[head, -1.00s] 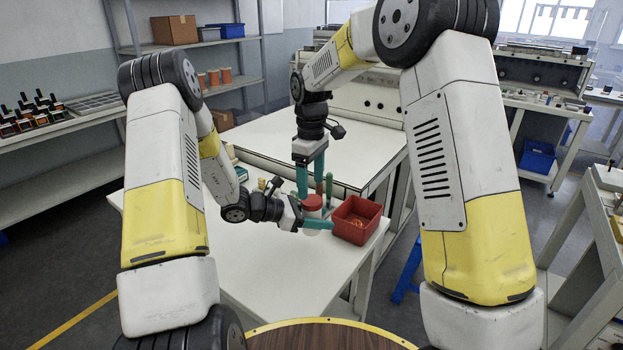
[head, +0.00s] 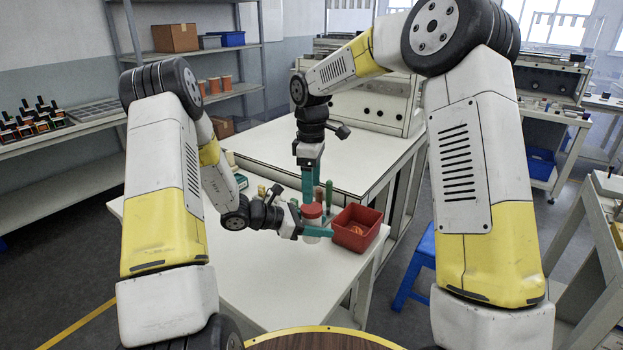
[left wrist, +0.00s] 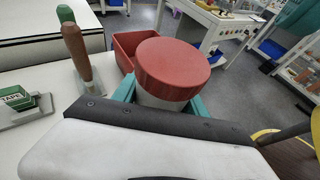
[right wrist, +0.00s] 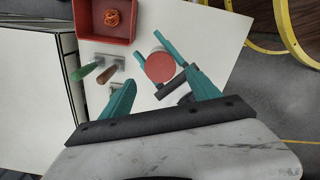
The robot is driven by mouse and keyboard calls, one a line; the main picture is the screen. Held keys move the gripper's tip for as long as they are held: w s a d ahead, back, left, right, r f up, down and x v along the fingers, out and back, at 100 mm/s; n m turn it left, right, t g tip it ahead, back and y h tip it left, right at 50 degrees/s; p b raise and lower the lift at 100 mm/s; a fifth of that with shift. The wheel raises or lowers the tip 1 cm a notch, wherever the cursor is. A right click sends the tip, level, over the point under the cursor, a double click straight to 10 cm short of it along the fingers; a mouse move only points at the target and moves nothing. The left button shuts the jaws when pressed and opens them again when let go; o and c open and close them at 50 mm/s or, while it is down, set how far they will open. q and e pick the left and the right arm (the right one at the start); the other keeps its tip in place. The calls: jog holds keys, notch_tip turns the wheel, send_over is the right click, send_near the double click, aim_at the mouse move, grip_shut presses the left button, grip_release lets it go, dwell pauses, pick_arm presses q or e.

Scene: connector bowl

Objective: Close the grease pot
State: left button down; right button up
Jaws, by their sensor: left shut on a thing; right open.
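The grease pot is a white jar (left wrist: 160,98) with a red lid (left wrist: 173,68) on its top. In the head view the red lid (head: 312,211) shows just under my right gripper. My left gripper (head: 314,234) is shut around the white body of the pot from the side. In the right wrist view its teal fingers flank the round red lid (right wrist: 160,67). My right gripper (head: 313,192) points down above the lid. Its fingers (right wrist: 163,95) are spread wide and hold nothing. From the pictures I cannot tell how tightly the lid is seated.
A red bin (head: 357,228) with an orange item (right wrist: 113,17) inside stands right beside the pot. Tools with green (right wrist: 84,71) and brown (right wrist: 106,75) handles stand behind the pot. The front of the white table (head: 260,290) is clear.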

aim_at(311, 208)
notch_tip(311, 208, down, 6)
dwell(0.4)
jog(key=c, duration=1.5)
jog(key=shift+m, duration=1.7)
jog(key=o, duration=1.5)
jog(key=shift+s+a, duration=0.1)
jog(key=shift+r, duration=0.1)
